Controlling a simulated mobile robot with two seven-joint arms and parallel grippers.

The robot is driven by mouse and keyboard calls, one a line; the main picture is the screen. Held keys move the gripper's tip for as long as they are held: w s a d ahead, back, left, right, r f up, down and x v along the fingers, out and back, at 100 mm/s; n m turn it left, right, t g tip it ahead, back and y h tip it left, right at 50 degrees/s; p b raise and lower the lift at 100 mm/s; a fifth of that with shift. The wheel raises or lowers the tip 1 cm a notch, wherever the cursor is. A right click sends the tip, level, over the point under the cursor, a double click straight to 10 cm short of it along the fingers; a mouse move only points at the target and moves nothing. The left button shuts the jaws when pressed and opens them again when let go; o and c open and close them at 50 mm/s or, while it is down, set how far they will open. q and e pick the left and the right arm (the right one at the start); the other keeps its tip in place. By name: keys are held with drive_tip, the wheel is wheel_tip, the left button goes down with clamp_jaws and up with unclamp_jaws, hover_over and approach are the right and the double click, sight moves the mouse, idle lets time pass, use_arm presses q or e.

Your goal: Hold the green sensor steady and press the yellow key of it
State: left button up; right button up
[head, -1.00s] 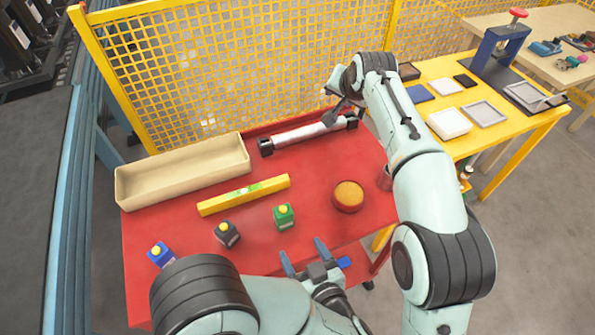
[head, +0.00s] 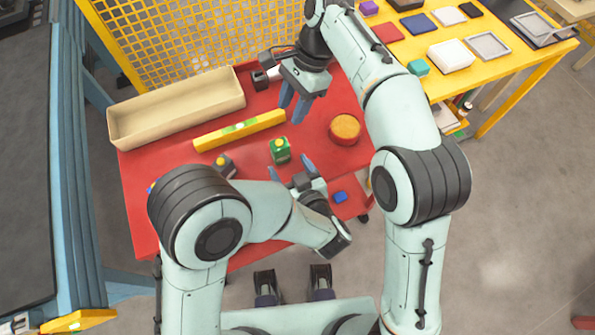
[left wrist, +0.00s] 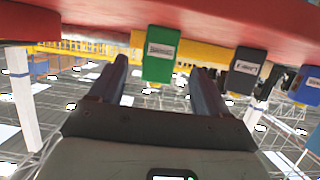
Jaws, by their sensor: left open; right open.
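The green sensor (head: 280,153) stands upright on the red table, its yellow key (head: 278,143) on top. My left gripper (head: 291,163) is open just on the near side of it, low over the table. In the left wrist view, the green sensor (left wrist: 161,54) shows in the gap between the two fingers of the left gripper (left wrist: 159,66), near their tips. I cannot tell whether they touch it. My right gripper (head: 290,109) is open and empty, above and beyond the sensor, its fingers pointing down.
A dark sensor (head: 223,166) stands to the left; a blue sensor (left wrist: 305,86) is mostly hidden by my left arm in the head view. A yellow level (head: 240,130), a beige tray (head: 175,108) and a round orange-topped item (head: 345,128) lie around. A blue block (head: 340,197) is near the right edge.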

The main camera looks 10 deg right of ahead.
sight(283, 156)
use_arm(q)
drive_tip(key=x, duration=0.7)
drive_tip(key=shift+w+f, duration=0.1)
drive_tip(key=shift+w, duration=0.05)
drive_tip(key=shift+c, duration=0.3)
drive_tip(key=c, duration=1.1)
